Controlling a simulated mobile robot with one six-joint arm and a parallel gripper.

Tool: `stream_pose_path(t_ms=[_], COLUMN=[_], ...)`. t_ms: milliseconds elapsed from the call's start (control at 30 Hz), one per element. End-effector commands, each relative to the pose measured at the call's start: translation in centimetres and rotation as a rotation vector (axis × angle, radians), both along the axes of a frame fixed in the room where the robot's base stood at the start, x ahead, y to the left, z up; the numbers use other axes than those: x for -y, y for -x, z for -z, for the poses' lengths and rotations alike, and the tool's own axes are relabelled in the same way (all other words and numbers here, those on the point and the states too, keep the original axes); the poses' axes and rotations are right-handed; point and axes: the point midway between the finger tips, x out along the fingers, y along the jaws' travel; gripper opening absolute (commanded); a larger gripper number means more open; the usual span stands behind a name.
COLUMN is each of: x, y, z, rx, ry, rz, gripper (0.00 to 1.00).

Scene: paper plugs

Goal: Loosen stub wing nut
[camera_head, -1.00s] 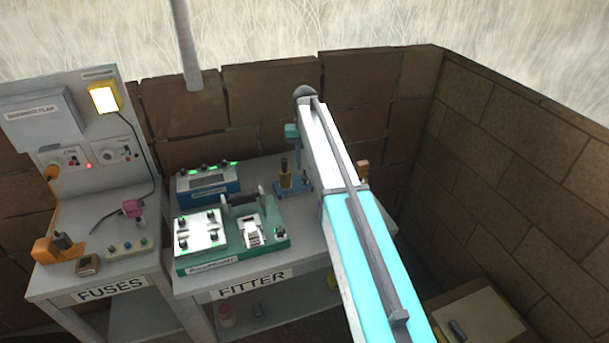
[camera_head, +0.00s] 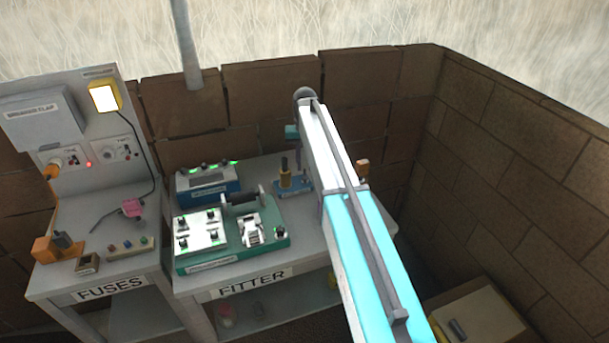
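A small blue stand (camera_head: 292,190) with an upright brass and dark post (camera_head: 284,174) sits on the FITTER bench, just left of my arm. A green fixture (camera_head: 275,243) in front of it carries a white plate with several dark knobs, a black roller and a white clamp-like part. I cannot tell which small part is the stub wing nut. My arm reaches from the lower right over the bench. A teal wrist part shows beside its far end, above and behind the blue stand. My gripper is mostly hidden behind the arm, and its fingers cannot be made out.
A blue box (camera_head: 208,184) with green lights stands behind the fixture. The FUSES bench (camera_head: 95,275) at left holds an orange block, a pink part and a panel with a lit yellow lamp. Brick walls close off the back and right. A pale crate (camera_head: 482,318) is at lower right.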

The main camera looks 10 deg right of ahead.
Motion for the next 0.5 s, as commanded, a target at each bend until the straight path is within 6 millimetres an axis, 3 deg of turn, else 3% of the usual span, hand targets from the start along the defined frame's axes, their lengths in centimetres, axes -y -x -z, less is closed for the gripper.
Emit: stream_pose_path(t_ms=[500], x=[0.0], y=[0.0], z=[1.8], rx=[0.0], ry=[0.0], rz=[0.0], gripper=[0.23])
